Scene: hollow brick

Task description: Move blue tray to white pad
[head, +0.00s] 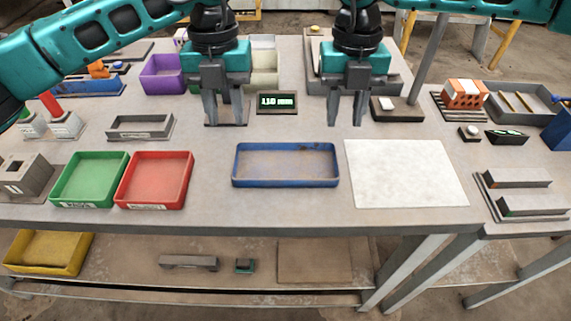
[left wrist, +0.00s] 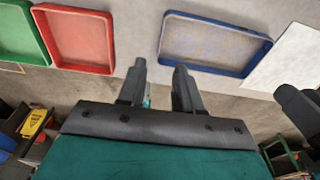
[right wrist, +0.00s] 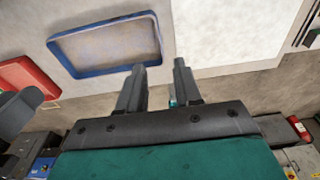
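The blue tray (head: 285,184) lies flat and empty near the front middle of the table, its inside worn and tan. It also shows in the left wrist view (left wrist: 213,70) and the right wrist view (right wrist: 107,70). The white pad (head: 405,173) lies flat just right of the tray, with a narrow gap between them. My left gripper (head: 226,122) is open and empty, above the table behind the tray's left end. My right gripper (head: 346,122) is open and empty, behind the gap between tray and pad. Neither gripper touches the tray.
A red tray (head: 154,205) and a green tray (head: 90,205) stand left of the blue tray. A small display (head: 277,103) stands behind it, between my grippers. Grey slotted blocks (head: 520,207) lie right of the pad. The table's front edge is close to the trays. The white pad is bare.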

